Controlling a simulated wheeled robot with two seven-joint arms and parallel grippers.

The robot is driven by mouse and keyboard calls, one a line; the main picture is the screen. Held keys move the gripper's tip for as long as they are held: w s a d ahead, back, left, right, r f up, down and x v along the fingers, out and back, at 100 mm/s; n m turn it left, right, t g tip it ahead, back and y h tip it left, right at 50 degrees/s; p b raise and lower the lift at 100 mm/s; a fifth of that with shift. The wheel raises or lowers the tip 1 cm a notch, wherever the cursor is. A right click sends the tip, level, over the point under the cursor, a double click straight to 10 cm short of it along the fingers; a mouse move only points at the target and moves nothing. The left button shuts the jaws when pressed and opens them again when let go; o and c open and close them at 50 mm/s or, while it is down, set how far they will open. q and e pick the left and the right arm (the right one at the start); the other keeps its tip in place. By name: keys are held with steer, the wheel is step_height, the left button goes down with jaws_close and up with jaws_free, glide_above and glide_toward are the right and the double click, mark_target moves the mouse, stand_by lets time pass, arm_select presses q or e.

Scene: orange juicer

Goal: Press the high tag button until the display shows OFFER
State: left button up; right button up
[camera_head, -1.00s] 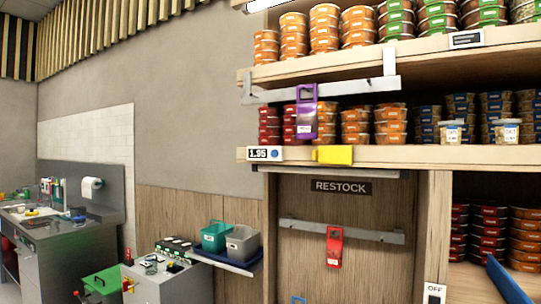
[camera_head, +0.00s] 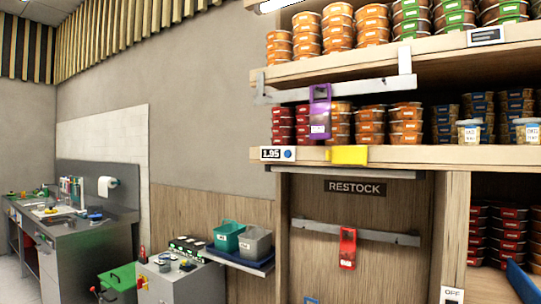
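The high tag (camera_head: 271,154) is a small display on the front edge of the middle shelf, at its left end. It reads 1.95. Its round blue button (camera_head: 288,154) sits at the right of the digits. Another tag (camera_head: 452,295) low on the right post reads OFF, partly cut by the frame's bottom edge. A third tag (camera_head: 487,36) on the upper shelf edge is too small to read. Neither of my grippers shows in this view.
A yellow block (camera_head: 347,155) is on the shelf edge right of the high tag. A purple holder (camera_head: 320,110) hangs from a metal rail above, and a red one (camera_head: 347,248) hangs below the RESTOCK sign (camera_head: 355,188). Green and grey bins (camera_head: 257,244) stand at the lower left.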

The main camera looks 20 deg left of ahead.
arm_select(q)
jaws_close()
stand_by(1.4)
